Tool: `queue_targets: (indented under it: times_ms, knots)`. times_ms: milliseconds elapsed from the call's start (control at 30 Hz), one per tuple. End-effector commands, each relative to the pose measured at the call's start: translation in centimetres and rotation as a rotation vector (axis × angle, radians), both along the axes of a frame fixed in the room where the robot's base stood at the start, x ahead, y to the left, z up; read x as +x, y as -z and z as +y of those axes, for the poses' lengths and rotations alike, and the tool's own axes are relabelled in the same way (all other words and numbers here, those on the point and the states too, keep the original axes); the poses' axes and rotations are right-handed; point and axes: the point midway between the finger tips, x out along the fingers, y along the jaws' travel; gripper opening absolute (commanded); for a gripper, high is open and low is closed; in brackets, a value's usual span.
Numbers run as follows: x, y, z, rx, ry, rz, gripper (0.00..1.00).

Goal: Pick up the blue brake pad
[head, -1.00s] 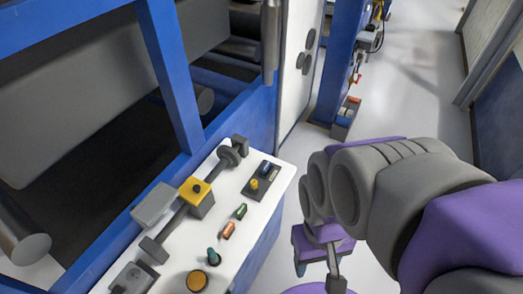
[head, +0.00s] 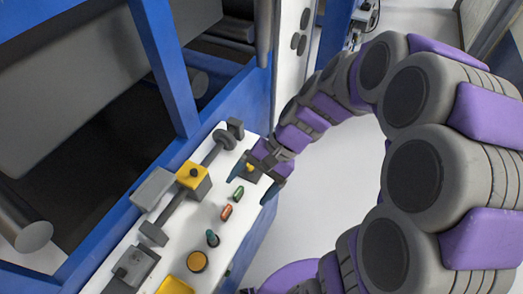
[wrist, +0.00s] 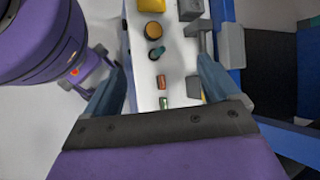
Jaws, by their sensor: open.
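My gripper (head: 250,184) is open above the far end of the white panel (head: 193,230), its two blue fingers apart. I cannot make out the blue brake pad now; the gripper covers most of the small dark tray there. A yellow piece (head: 250,167) from that tray peeks out between the gripper parts. A green piece (head: 238,193) and an orange-red piece (head: 226,212) lie on the panel nearer the camera. In the wrist view, the open fingers (wrist: 166,64) frame the panel, with the red piece (wrist: 162,82) and green piece (wrist: 163,102) between them. Nothing is held.
A teal knob (head: 212,238) and a round orange button (head: 197,261) stand on the panel. A rod with a yellow block (head: 193,177) runs along its machine side. The blue machine frame (head: 165,75) rises at left.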

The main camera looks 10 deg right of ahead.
Motion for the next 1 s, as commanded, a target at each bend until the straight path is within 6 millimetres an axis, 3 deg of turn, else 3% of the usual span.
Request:
queue_targets:
  times_ms: [233,467,767,1000]
  knots:
    - [5.9,1.6,-0.2,0.152,0.222,0.103,0.89]
    - [11.4,4.0,-2.1,0.277,0.449,0.197,0.89]
    - [17.7,9.0,-7.1,0.416,0.771,0.324,0.89]
    - [21.0,14.6,-12.8,0.508,1.047,0.428,0.89]
